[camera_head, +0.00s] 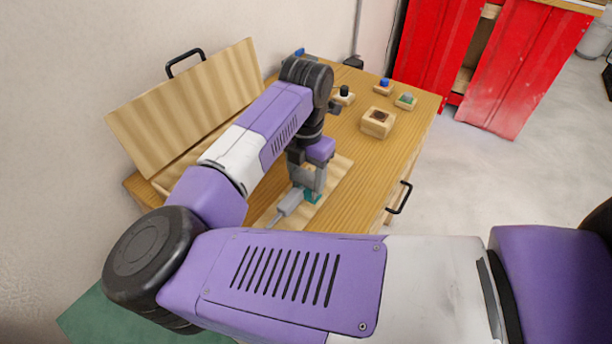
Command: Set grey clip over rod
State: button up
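My gripper (306,188) points down over a pale board (337,176) on the wooden table. A grey block-like piece (290,203) with a thin tip lies at the gripper's lower left; it may be the grey clip, but I cannot tell for sure. A small teal piece (312,197) shows right under the fingers. I cannot tell whether the fingers hold either piece. No glass rod can be made out clearly; my arm hides much of the near side of the board.
A raised wooden lid (190,100) is at the left. The table's right strip is clear.

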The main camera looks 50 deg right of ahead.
jog(key=o, duration=0.5)
jog(key=shift+c, duration=0.2)
jog(key=shift+r+b, duration=0.45)
jog(key=shift+r, duration=3.45)
